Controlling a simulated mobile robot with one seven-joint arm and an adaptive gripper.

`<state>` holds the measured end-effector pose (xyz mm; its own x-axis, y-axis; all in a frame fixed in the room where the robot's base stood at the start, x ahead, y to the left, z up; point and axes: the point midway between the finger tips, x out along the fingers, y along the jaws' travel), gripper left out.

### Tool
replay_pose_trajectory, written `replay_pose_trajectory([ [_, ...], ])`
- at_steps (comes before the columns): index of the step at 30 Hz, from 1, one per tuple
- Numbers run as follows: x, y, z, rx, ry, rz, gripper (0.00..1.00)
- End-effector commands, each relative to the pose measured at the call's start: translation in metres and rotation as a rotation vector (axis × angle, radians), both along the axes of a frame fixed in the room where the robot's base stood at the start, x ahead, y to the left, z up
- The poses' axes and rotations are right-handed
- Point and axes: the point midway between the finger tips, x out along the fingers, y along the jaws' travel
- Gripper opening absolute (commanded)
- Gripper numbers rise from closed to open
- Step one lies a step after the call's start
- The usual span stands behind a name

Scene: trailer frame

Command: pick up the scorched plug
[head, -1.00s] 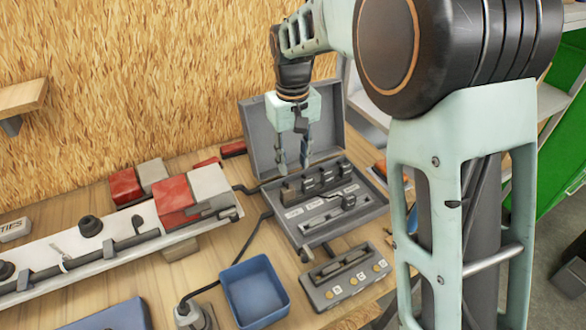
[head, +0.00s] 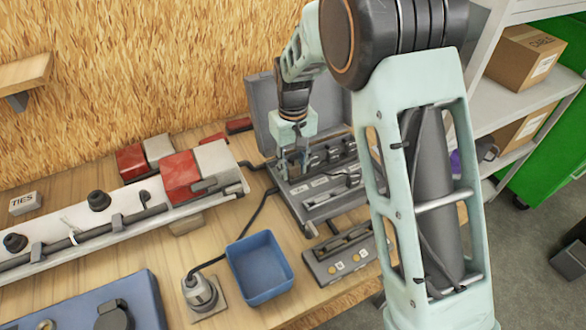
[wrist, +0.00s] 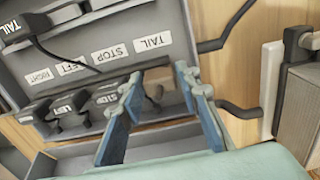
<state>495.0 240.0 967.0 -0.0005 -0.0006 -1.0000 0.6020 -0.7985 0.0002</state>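The scorched plug (wrist: 156,84) appears as a brownish block in the row of plugs, by the TAIL label (wrist: 152,42), in the wrist view. My gripper (wrist: 158,82) is open, with one blue-grey finger on each side of this plug. Whether the fingers touch it I cannot tell. In the head view my gripper (head: 292,166) points down into the left end of the open grey case (head: 312,208), and its fingers largely hide the plug there.
Dark plugs marked LEFT (wrist: 68,108) and STOP (wrist: 110,97) stand in the same row. Another TAIL plug (wrist: 18,32) lies in the case's other compartment. A blue bin (head: 258,268), a socket panel (head: 342,256) and a red-and-grey lamp (head: 182,178) are nearby.

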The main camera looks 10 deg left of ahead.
Motion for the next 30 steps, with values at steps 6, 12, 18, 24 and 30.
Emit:
replay_pose_trajectory([
  [6, 0.0, 0.0, -0.003, 0.001, -0.001, 0.0, 0.3],
  [12, 0.0, 0.0, -0.003, 0.001, -0.001, 0.0, 0.14],
  [18, 0.0, 0.0, -0.003, 0.001, -0.001, 0.0, 0.09],
  [24, 0.0, 0.0, 0.002, 0.001, -0.002, 0.0, 0.09],
  [30, 0.001, 0.001, 0.023, 0.004, -0.005, 0.0, 0.09],
])
